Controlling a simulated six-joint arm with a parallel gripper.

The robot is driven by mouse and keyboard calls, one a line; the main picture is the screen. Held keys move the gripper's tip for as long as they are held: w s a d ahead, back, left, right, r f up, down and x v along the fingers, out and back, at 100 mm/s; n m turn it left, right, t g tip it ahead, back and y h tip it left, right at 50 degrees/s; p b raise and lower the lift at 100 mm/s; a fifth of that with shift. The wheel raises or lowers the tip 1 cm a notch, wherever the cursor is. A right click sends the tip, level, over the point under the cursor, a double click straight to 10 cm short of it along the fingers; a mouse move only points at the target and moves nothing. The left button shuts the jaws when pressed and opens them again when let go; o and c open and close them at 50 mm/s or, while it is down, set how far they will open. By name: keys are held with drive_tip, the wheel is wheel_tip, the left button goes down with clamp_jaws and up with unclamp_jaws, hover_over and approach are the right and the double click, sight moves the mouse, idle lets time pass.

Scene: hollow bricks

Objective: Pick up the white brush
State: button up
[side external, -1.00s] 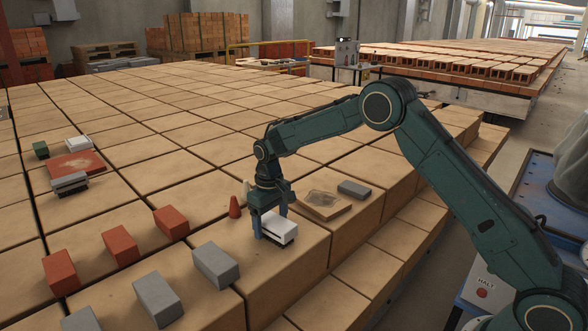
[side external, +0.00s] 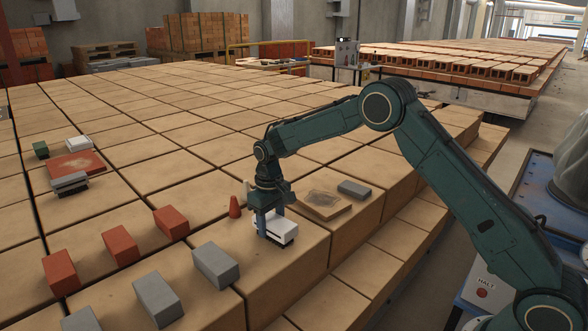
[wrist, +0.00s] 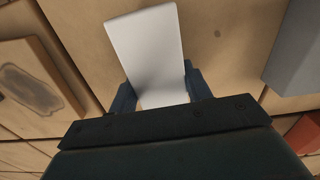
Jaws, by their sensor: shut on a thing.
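The white brush (side external: 284,228) is a white block with a dark underside. It sits on the front tan block, near that block's right edge, in the side external view. My gripper (side external: 270,226) points down over it and is shut on it, with a finger on either side. In the wrist view the brush's white top (wrist: 152,50) reaches forward from between the fingers (wrist: 155,95). I cannot tell whether its underside touches the block or is slightly clear.
A tan board with a grey patch (side external: 322,199) and a grey brick (side external: 353,189) lie to the right. Grey bricks (side external: 215,265) and red bricks (side external: 171,223) lie to the left. A grey brush on a red board (side external: 76,166) is farther left.

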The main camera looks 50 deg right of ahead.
sight(271, 218)
drive_tip(key=shift+r, duration=0.1)
wheel_tip(271, 218, up, 20)
drive_tip(key=shift+r, duration=0.2)
idle(0.5)
idle(0.3)
drive_tip(key=o, duration=0.4)
drive_tip(key=shift+c, duration=1.1)
